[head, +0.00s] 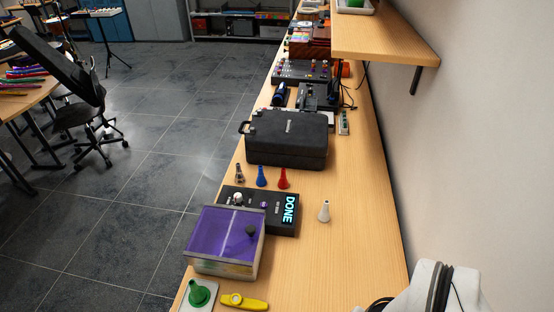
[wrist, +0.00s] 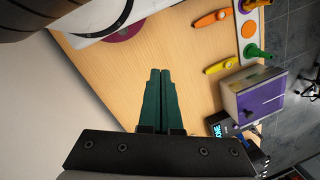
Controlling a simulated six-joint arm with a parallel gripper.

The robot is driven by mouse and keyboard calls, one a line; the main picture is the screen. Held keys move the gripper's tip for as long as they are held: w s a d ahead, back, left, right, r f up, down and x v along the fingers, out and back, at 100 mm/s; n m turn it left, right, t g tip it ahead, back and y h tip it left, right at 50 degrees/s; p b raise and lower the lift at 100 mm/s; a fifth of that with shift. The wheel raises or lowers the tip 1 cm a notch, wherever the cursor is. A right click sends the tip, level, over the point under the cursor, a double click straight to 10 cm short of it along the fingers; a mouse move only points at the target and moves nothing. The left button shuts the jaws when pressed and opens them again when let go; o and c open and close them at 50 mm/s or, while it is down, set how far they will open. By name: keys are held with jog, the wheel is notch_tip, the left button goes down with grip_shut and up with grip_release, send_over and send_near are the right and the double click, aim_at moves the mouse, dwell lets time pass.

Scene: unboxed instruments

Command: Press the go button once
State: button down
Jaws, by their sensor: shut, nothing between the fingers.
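A black box (head: 285,222) with a lit cyan display (head: 290,209) reading "DONE" sits on the wooden bench in the head view. A small purple button (head: 264,205) and a pale round knob (head: 238,198) are on its top. I cannot read which control is labelled go. The box's lit end (wrist: 217,130) shows at the right of the wrist view, partly hidden behind my gripper mount and a purple-lidded case. My gripper (wrist: 160,72) has dark green fingers, shut and empty, over bare bench and apart from the box. My gripper is out of the head view.
The purple-lidded clear case (head: 224,236) stands close in front of the box. Blue (head: 261,177) and red (head: 283,179) cones stand behind it, a white cone (head: 324,211) to its right. A black hard case (head: 287,139) is farther back. A yellow kazoo (head: 243,302) lies in front.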

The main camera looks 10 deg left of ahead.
jog(key=w+a+r+m+t+y, duration=0.1)
jog(key=w+a, duration=0.2)
jog(key=w, duration=0.3)
jog(key=w+a+r+m+y, duration=0.1)
jog(key=w+a+y, duration=0.1)
jog(key=w+a, duration=0.25)
jog(key=m+t+y, duration=0.1)
jog(key=m+t, duration=0.5)
jog(key=m, duration=0.5)
send_over(264, 205)
notch_tip(264, 205, down, 8)
jog(key=f, duration=0.1)
jog(key=shift+s+d+r, duration=0.15)
jog(key=shift+d+r, duration=0.1)
jog(key=shift+d, duration=0.15)
jog(key=shift+f, duration=4.4)
jog(key=shift+f, duration=0.15)
jog(key=shift+f, duration=0.25)
